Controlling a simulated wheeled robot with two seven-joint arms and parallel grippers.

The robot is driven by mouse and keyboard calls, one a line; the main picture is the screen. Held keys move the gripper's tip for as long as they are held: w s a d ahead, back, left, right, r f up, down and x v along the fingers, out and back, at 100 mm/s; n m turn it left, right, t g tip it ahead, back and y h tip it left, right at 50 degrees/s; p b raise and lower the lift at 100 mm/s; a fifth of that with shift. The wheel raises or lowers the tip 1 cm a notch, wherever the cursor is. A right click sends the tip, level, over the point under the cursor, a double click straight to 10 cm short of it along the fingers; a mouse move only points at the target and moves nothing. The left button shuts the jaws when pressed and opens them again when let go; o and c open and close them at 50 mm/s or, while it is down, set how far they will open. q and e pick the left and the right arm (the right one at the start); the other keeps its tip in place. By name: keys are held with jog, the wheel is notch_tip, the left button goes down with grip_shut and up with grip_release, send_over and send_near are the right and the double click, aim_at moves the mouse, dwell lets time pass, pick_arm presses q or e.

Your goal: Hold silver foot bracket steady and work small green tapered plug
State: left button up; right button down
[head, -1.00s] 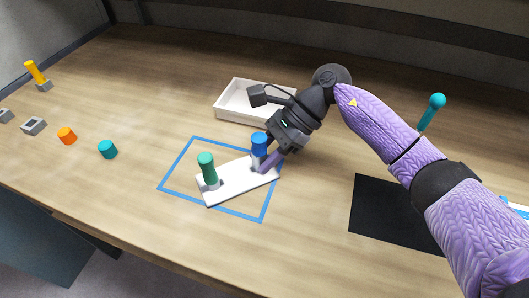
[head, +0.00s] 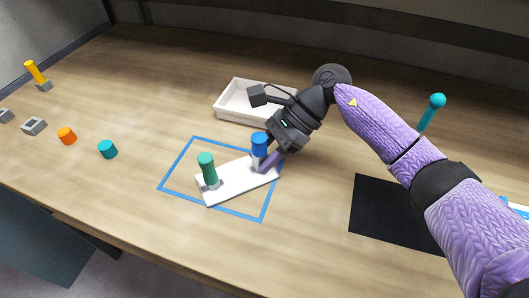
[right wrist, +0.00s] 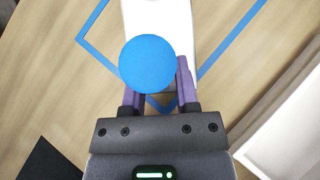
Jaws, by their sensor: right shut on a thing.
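A white board (head: 230,185) lies inside a blue outline on the table. A green post (head: 207,167) stands upright in a small silver foot (head: 210,185) at the board's left end. A blue post (head: 260,143) stands at its right end in a silver foot bracket (head: 256,163), partly hidden by my finger. My right gripper (head: 266,161) is shut low around that bracket. The blue post's round top (right wrist: 148,64) sits between the fingers in the right wrist view and hides the grip. A small teal-green tapered plug (head: 107,149) lies apart to the left. My left gripper is not in view.
An orange plug (head: 67,136), grey brackets (head: 33,126) and a yellow post (head: 35,71) sit at the far left. A white tray (head: 232,104) stands behind the board. A black mat (head: 390,213) and a teal ball-topped rod (head: 437,101) are at right. The table's front left is clear.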

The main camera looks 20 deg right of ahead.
dwell(0.8)
jog(key=shift+b, duration=0.3)
dwell(0.6)
jog(key=shift+c, duration=1.4)
grip_release()
jog(key=v, duration=1.2)
